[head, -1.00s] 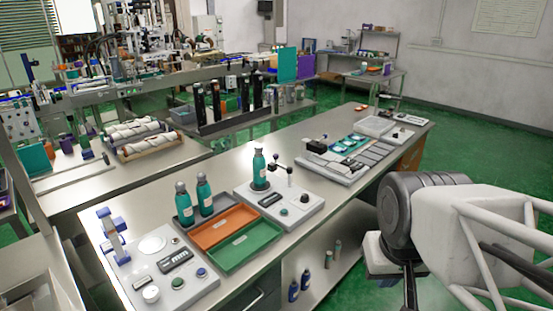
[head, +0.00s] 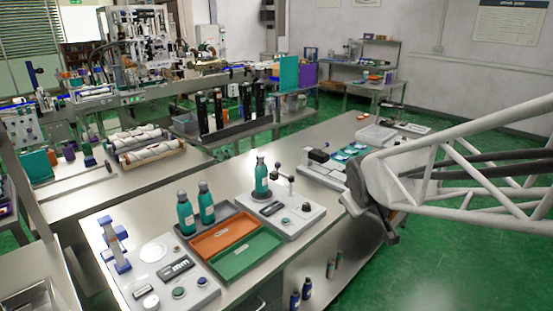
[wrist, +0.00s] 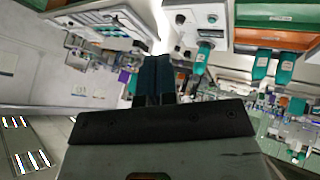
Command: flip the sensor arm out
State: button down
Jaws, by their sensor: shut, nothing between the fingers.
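The sensor arm (head: 284,170) is a small dark jointed arm with round ends on a post, at the back of a white station (head: 300,217). It stands beside a teal bottle (head: 261,180) on that station. My gripper (head: 392,238) is right of the station, past the table's front edge, apart from everything. Its dark fingers are together and empty in the wrist view (wrist: 154,75). There the white station (wrist: 178,38) and a bottle (wrist: 201,58) show upside down beyond the fingers; I cannot make out the sensor arm clearly.
Left of the station lie a green tray (head: 246,256), an orange tray (head: 224,237) and a grey tray holding two teal bottles (head: 206,203).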

aim_at(279, 173)
jog(key=w+a+f+n+t+y, duration=0.2)
jog(key=w+n, duration=0.2)
jog(key=w, duration=0.5)
jog(key=w+a+f+n+t+y, duration=0.1)
jog(key=w+a+f+n+t, duration=0.2)
jog(key=w, duration=0.6)
jog(key=w+a+f+n+y, duration=0.7)
jog(key=w+n, duration=0.3)
jog(key=w, duration=0.1)
jog(key=shift+w+a+t, duration=0.25)
jog(key=shift+a+t, duration=0.05)
jog(key=shift+a, duration=0.05)
jog(key=shift+w+a, duration=0.1)
jog(key=w+d+x, duration=0.1)
jog(key=d+x, duration=0.1)
jog(key=x, duration=1)
jog(key=shift+w, duration=0.45)
jog(key=shift+f, duration=0.15)
